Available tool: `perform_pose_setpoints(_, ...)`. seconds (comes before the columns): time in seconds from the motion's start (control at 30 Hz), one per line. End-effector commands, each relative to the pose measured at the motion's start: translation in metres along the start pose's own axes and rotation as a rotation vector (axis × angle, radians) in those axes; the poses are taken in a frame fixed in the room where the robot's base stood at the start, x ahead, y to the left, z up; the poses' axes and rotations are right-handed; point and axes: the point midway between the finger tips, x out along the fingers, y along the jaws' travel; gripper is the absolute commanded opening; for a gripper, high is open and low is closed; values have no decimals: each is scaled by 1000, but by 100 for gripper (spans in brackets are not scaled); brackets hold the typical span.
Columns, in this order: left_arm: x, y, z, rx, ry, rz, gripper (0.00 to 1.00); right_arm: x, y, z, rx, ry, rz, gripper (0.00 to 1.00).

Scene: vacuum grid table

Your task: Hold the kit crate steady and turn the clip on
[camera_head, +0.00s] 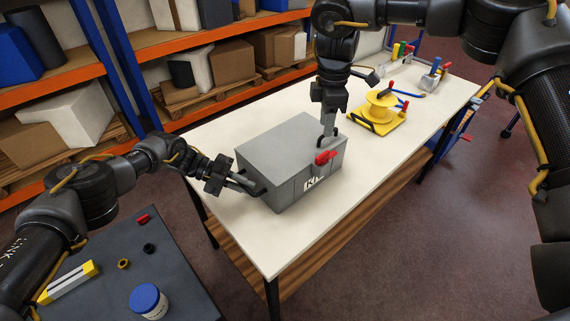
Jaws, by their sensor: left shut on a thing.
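The grey kit crate (285,150) stands closed on the white table, with part of a white "K" marking on its front face. A red clip (325,157) sits at the top edge of that front face. My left gripper (256,188) is shut on the dark handle at the crate's left side. My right gripper (327,138) points down at the crate's right end, just behind the clip. Its fingertips are small and partly merge with dark parts there, so I cannot tell whether they touch the clip.
On the white table (233,225), a yellow spool (380,104) on a yellow base stands behind the crate, with tool holders further back. A dark side table (185,262) at the lower left bears a blue-lidded jar (149,301) and small parts. The table's near end is clear.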

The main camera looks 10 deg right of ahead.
Motion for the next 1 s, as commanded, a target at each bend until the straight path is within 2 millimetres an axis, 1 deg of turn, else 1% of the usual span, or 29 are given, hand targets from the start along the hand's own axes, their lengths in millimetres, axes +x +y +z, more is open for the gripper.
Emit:
perform_pose_setpoints(0.07, 0, 0, 0, 0, 0, 0, 0, -4, 0, -3, -28, 11, 0, 33)
perform_pose_setpoints(0.17, 0, 0, 0, 0, 0, 0, 0, -8, 1, -4, -148, 13, 2, 33)
perform_pose_setpoints(0.4, 0, 0, 0, 0, -1, 0, 0, -16, 0, -1, -494, 4, 2, 33)
perform_pose_setpoints(0.5, 0, 0, 0, 0, -1, 0, 0, -17, 0, 1, -590, -3, 0, 33)
perform_pose_setpoints(0.6, 0, 0, 0, 0, -1, 0, 0, -17, 0, 2, -642, -6, 0, 33)
perform_pose_setpoints(0.77, 0, 0, 0, 1, -1, 0, 0, -15, 0, 2, -657, -6, -1, 33)
perform_pose_setpoints(0.87, 0, 0, 0, 1, -1, 0, 0, -6, 0, 2, -658, -7, -2, 33)
perform_pose_setpoints(0.97, 0, 0, 0, 1, -1, 0, 0, 9, 0, 2, -657, -6, -4, 33)
perform_pose_setpoints(1.0, 0, 0, 0, 1, -1, 0, 0, 17, -1, 2, -657, -6, -4, 33)
